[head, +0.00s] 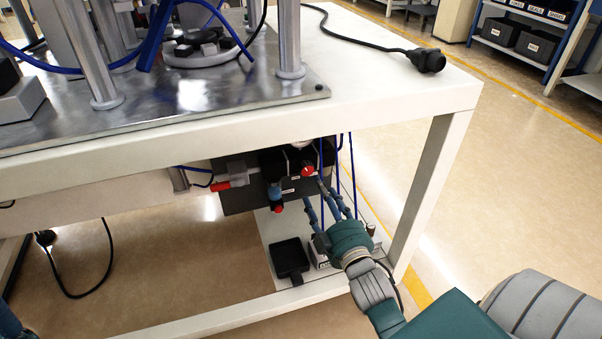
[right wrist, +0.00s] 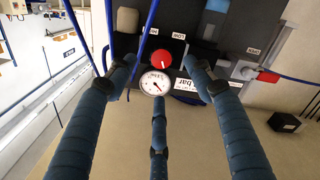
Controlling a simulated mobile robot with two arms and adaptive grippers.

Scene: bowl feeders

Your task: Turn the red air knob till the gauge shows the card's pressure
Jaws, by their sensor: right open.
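The red air knob (head: 307,169) sits on the dark panel under the table. In the right wrist view the red knob (right wrist: 162,58) shows a pale mark and lies just above the round white gauge (right wrist: 154,83). The gauge's needle shows, but its reading is too small to tell. A white card (right wrist: 187,83) with upside-down "bar" print is beside the gauge, partly covered by a finger; its number is not legible. My right gripper (head: 319,194) is open, its three fingers spread in front of the knob and gauge, holding nothing. My left gripper is out of view.
Blue hoses (head: 337,170) hang close by the fingers. The white table top (head: 400,85) overhangs, and a table leg (head: 432,190) stands right.

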